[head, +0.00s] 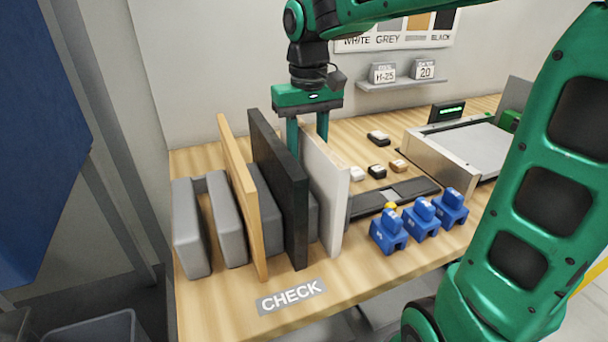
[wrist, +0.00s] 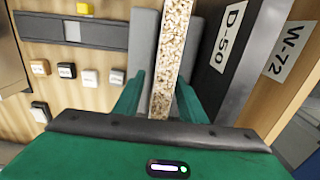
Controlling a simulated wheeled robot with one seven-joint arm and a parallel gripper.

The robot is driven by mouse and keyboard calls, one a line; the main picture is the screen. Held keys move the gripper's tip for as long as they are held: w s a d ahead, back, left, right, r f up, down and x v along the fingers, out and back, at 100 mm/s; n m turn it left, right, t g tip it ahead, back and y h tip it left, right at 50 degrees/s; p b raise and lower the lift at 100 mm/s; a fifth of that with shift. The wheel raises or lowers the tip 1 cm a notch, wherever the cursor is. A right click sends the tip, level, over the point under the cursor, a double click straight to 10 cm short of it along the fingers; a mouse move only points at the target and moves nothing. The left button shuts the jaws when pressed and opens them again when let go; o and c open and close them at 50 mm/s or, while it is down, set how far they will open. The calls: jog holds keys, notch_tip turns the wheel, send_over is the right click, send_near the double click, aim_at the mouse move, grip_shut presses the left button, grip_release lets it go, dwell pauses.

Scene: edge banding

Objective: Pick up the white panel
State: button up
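The white panel (head: 332,200) stands on edge at the right end of a row of upright panels. In the wrist view its speckled, bare particleboard edge (wrist: 172,50) runs up between my fingers. My gripper (head: 308,135) points down over the panel's far upper part, one finger on each side of its top edge. In the wrist view my gripper (wrist: 160,100) looks open, with a gap between the left finger and the panel. Contact on the right side is hard to tell. The panel's lower rear part is hidden.
A black panel (head: 290,200) labelled D-50 stands close on the left, then a wood-coloured panel (head: 243,190). Grey dividers (head: 190,230) separate them. Blue clamp-like blocks (head: 388,232), small sample blocks (head: 357,174) and a dark tray (head: 400,192) lie to the right.

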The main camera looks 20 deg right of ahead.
grip_shut()
dwell(1.3)
